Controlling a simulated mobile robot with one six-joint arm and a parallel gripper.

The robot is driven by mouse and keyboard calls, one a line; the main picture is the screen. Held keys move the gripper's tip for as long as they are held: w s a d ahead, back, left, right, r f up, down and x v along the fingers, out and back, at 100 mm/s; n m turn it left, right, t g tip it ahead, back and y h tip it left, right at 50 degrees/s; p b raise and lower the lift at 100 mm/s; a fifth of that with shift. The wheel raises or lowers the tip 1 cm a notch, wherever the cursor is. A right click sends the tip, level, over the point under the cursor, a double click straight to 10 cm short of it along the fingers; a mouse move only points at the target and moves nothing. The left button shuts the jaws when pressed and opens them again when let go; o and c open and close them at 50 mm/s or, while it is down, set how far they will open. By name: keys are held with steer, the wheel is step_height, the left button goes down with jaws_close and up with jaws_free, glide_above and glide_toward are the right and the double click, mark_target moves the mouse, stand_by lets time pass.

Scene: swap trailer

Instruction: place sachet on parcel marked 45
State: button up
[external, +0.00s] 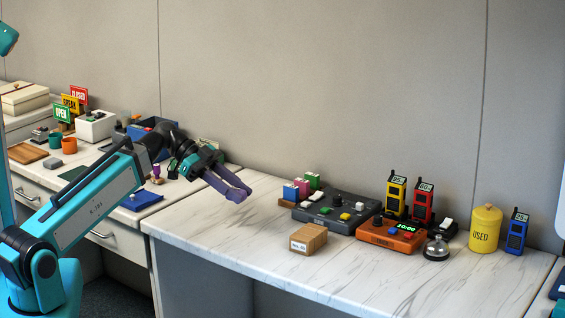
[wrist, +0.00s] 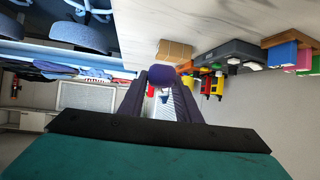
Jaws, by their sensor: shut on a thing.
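My gripper (external: 241,193), with long dark purple fingers, is above the left part of the marble-topped counter. In the wrist view its fingertips (wrist: 162,82) close on a small rounded purple thing (wrist: 162,75), which seems to be the sachet; its outline blends with the fingers. A brown cardboard parcel (external: 308,239) with a pale label on its front sits on the counter, to the right of and nearer the camera than my gripper. The parcel also shows in the wrist view (wrist: 174,50), apart from the fingers. Its number is too small to read.
Handheld radios, a bell (external: 436,248) and a yellow canister (external: 485,229) stand farther right. The counter's front left is clear. A cluttered desk stands at left.

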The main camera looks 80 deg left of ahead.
steer(key=w+d+f+m+g+h+b, duration=0.1)
steer(key=w+d+m+b, duration=0.1)
steer(key=d+b, duration=0.6)
steer(key=shift+d+f+h+b, duration=0.15)
steer(key=shift+d+h+b, duration=0.2)
steer(key=shift+d, duration=1.35)
steer(key=shift+w+a+r+p, duration=0.15)
steer(key=shift+w+r+p, duration=0.15)
steer(key=shift+p, duration=1.1)
steer(key=w+p, duration=0.1)
steer(key=p, duration=0.8)
steer(key=shift+w+a, duration=0.3)
steer(key=shift+w, duration=0.1)
steer(key=p, duration=0.6)
steer(key=shift+w+f, duration=0.15)
steer(key=shift+w, duration=0.05)
steer(key=p, duration=0.4)
steer(key=shift+d+f+p, duration=0.15)
steer(key=shift+p, duration=0.15)
steer(key=p, duration=0.3)
glide_above(309, 232)
steer(key=shift+f, duration=0.75)
steer(key=shift+f, duration=0.1)
